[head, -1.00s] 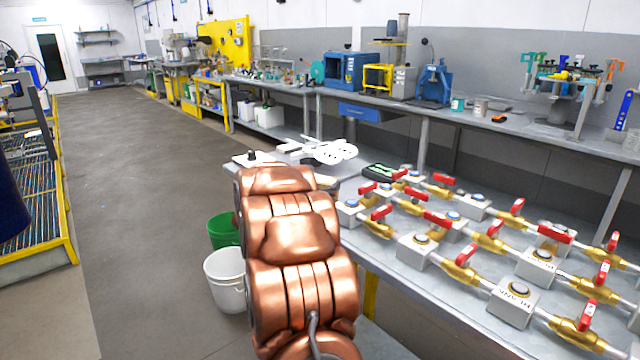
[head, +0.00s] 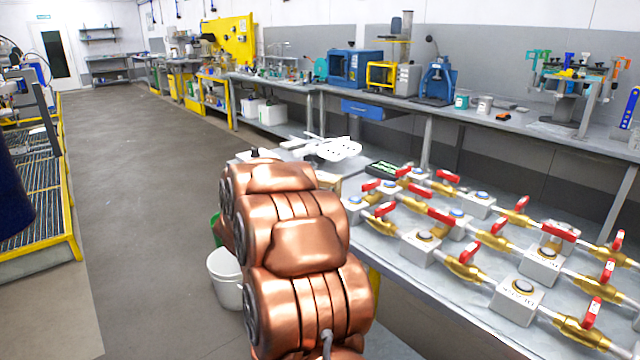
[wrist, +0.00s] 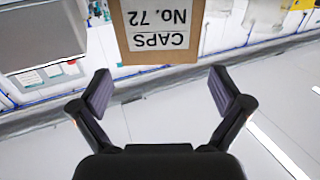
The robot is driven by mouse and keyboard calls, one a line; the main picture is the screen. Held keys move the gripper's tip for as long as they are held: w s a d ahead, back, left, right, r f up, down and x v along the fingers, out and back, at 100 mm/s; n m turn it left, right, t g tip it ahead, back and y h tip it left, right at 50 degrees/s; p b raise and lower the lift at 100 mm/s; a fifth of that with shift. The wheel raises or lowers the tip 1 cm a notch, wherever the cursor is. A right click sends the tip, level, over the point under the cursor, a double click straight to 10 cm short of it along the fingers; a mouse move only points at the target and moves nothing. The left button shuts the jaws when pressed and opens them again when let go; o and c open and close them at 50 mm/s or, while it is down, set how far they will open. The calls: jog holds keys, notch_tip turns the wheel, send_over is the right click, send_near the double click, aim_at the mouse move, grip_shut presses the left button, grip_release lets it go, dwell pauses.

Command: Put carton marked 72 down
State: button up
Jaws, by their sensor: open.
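The carton marked 72 (wrist: 198,45) is a brown box with a white label reading "CAPS No. 72", upside down in the wrist view at the top middle. My gripper (wrist: 160,78) is open, its two dark fingers spread wide. The carton lies just beyond the fingertips, between their lines, with a visible gap to each finger. Its upper part is cut off by the frame edge, and I cannot tell what it rests on. In the head view my copper-coloured arm hides the gripper; I cannot make out the carton there.
A grey bench (head: 400,275) on the right carries several brass valves with red handles (head: 466,266) and white button boxes (head: 519,298). A white bucket (head: 225,280) stands on the floor beside my arm. The aisle floor (head: 130,200) at left is clear.

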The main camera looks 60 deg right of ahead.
jog(key=shift+s+a, duration=0.2)
jog(key=shift+a, duration=1.2)
jog(key=shift+s+a, duration=0.15)
jog(key=shift+a, duration=1.2)
jog(key=shift+w, duration=0.1)
